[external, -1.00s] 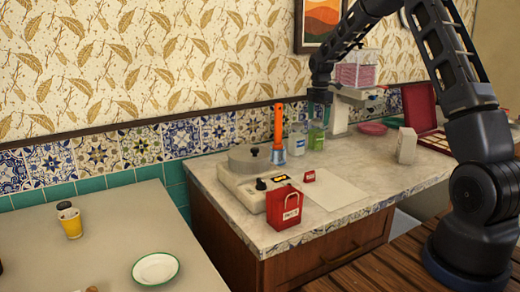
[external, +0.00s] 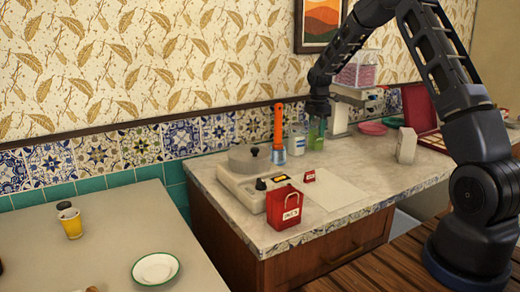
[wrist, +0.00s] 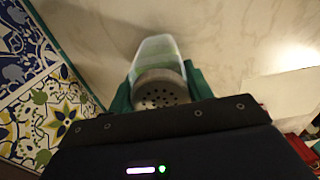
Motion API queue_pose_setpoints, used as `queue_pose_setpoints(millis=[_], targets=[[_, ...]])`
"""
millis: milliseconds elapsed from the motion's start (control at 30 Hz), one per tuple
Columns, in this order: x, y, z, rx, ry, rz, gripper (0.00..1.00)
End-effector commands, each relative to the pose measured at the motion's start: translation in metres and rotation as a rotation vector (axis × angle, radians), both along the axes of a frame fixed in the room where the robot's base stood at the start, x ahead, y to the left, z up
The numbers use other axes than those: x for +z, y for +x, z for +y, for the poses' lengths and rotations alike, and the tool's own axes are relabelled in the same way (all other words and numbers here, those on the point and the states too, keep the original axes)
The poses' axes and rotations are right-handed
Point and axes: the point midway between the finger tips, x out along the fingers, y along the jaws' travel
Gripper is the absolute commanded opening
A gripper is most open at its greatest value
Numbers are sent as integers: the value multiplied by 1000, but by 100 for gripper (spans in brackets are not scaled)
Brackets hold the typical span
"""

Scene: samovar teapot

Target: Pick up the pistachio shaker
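The pistachio shaker (external: 316,139), a clear container with green contents, stands upright on the counter near the tiled wall. In the wrist view its grey perforated lid (wrist: 158,90) faces the camera, with the pale green body beyond it. My gripper (external: 317,122) points down over the shaker. In the wrist view its teal fingers (wrist: 160,88) lie on both sides of the lid, close to it. Whether they press on the shaker cannot be told. The shaker's upper part is covered by the gripper in the external view.
A white stand with a pink-filled box (external: 359,72) is close behind at right. A white carton (external: 406,145) stands further right.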

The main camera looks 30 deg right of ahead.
Motion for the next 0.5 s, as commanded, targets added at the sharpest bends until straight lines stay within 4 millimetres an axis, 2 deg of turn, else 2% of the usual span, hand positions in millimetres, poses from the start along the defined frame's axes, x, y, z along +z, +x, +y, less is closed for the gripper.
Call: queue_pose_setpoints(millis=[67,333,500], targets=[[0,0,0,0,0,-1,21],[3,0,0,0,0,-1,21],[21,1,-1,0,-1,-4,21]])
